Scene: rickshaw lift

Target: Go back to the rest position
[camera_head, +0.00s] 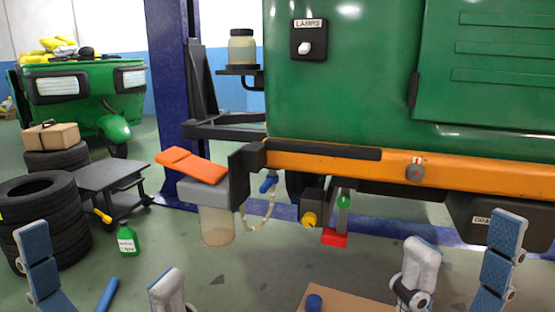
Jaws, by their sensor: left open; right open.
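My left gripper (104,278) is at the bottom left, its two blue-and-grey fingers wide apart. A blue rod-like piece (107,295) shows between them; I cannot tell whether it touches a finger. My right gripper (458,268) is at the bottom right, also with its fingers wide apart and nothing seen between them. Both grippers are in front of and below the green rickshaw body (350,80), apart from it in the picture. The rickshaw has an orange lower beam (330,165) and a black lamp switch (309,40).
A blue lift post (172,60) stands left of the rickshaw. Tyres (45,205), a grey cart (105,178) and a green bottle (128,240) are left. A brown board (345,303) lies between the grippers.

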